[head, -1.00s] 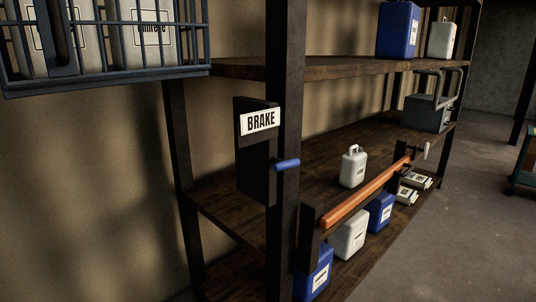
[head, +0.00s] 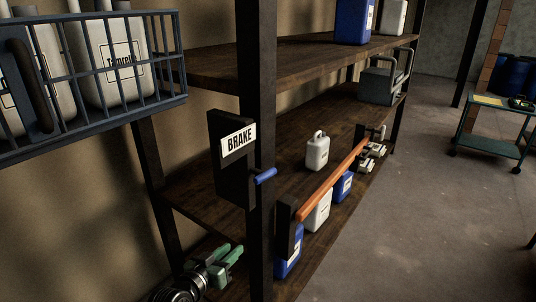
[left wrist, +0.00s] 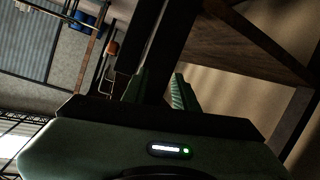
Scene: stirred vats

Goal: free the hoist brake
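A dark brake box (head: 223,178) with a white BRAKE label (head: 238,140) is fixed at the front post of the shelf rack. A short blue handle (head: 265,175) sticks out to the right of the post, pointing slightly up. My left gripper (head: 236,250) is low in the head view, below the brake box and apart from the handle. Its green fingers are apart with nothing between them; they also show in the left wrist view (left wrist: 158,88), with a dark post behind. The blue handle cannot be made out there. My right gripper is not in view.
A blue wire basket (head: 150,105) with white canisters hangs at the upper left. An orange bar (head: 332,181) runs along the rack's front, right of the handle. Canisters stand on the shelves. The floor (head: 440,200) to the right is open, with a green cart (head: 490,145) beyond.

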